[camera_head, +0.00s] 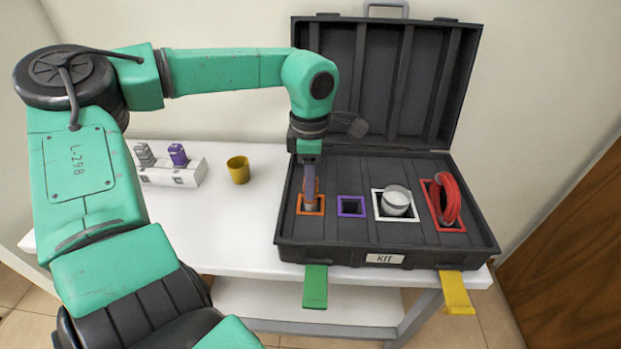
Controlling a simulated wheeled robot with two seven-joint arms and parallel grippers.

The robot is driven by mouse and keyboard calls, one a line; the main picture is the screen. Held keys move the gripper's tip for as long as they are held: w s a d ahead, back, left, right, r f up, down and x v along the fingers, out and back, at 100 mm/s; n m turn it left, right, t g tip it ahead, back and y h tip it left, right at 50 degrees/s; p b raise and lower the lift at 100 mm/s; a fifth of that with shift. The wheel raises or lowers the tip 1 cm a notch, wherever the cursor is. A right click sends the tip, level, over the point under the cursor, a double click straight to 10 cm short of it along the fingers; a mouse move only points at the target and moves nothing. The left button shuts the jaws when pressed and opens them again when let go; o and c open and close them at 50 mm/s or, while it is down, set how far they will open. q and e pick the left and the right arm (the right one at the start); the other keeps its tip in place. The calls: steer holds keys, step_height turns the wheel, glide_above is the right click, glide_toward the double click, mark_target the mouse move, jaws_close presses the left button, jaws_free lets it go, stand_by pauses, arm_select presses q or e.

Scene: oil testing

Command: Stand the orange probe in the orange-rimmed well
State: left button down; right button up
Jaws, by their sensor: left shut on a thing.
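The orange-rimmed well (300,209) is the leftmost of the wells in the open black kit case. My left gripper (309,188) points straight down over this well and is shut on the orange probe (317,187). The probe looks upright, with its grey lower end at the well's opening. The gripper fingers hide much of the probe, and I cannot tell how deep it sits or whether it touches the bottom. My right gripper is not in view.
The case (290,228) also has an empty purple-rimmed well (351,214), a white round item (396,199) and a red ring-shaped item (450,200). The raised lid (382,70) stands behind. A white rack (187,177) and a yellow cup (238,170) stand left on the white table.

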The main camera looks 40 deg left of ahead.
arm_select(q)
steer(key=shift+f+b, duration=0.55)
stand_by(0.5)
steer(key=c, duration=0.8)
jaws_free()
steer(key=shift+r, duration=0.1)
step_height(320, 180, up, 11)
steer(key=p, duration=0.8)
